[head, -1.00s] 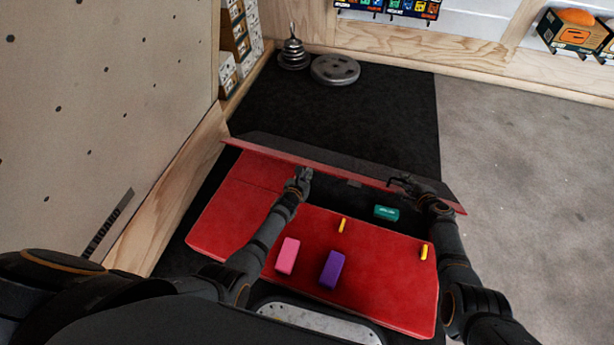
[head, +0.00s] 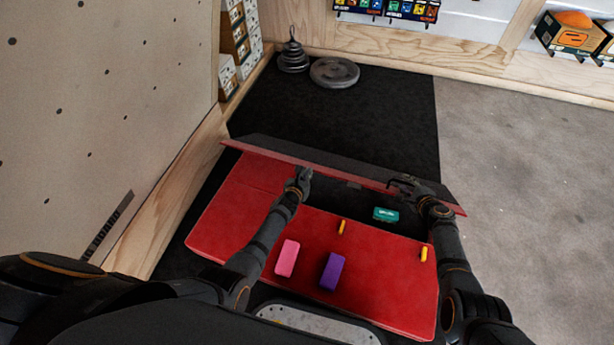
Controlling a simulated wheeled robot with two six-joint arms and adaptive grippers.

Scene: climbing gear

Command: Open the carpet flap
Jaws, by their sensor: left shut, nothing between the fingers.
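The carpet flap (head: 285,152) of the red crash pad (head: 225,210) is raised along the pad's far side, its red edge towards me and its dark face tilted back. My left gripper (head: 301,174) is shut and empty, close to the near side of the flap, left of its middle. My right gripper (head: 398,181) is at the flap's red edge, right of the middle. Its fingers look spread; whether they touch the flap is unclear. A dark opening shows between the flap and the red surface, with a teal block (head: 386,214) in it.
Weight plates (head: 335,72) sit at the back of the black mat (head: 395,120). A climbing wall (head: 90,110) stands at the left. Grey floor on the right is clear.

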